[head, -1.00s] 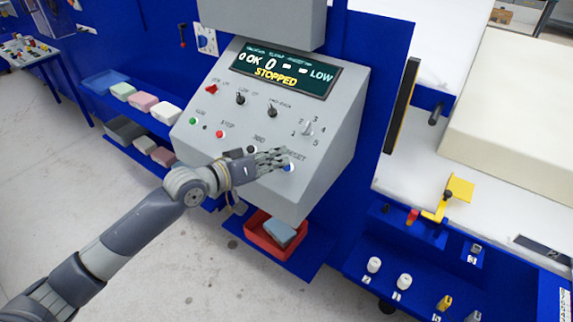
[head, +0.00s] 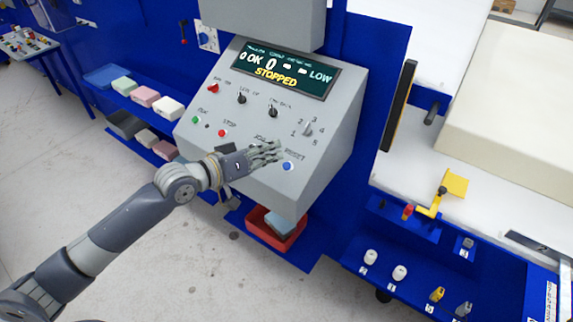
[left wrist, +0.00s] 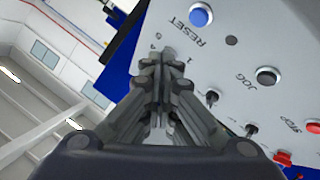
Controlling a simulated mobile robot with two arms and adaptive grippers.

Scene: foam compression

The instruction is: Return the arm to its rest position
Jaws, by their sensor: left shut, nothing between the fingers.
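My left arm comes in from the left in the head view, and its gripper (head: 268,153) is in front of the lower part of the grey control panel (head: 225,115). The gripper is shut and empty, with its fingertips just left of the blue RESET button (head: 288,166). In the left wrist view the closed fingers (left wrist: 163,60) point along the panel, and the RESET button (left wrist: 200,15) shows to their right. Whether the fingers touch the panel cannot be told. The panel's display (head: 280,70) reads STOPPED, OK, 0 and LOW. My right gripper is not in view.
A red tray (head: 275,232) with a blue-grey block stands on a blue shelf below the panel. Blue shelves with coloured blocks (head: 145,97) are at the left. A yellow lever (head: 453,185) and several small knobs are at the right. Open floor lies at the lower left.

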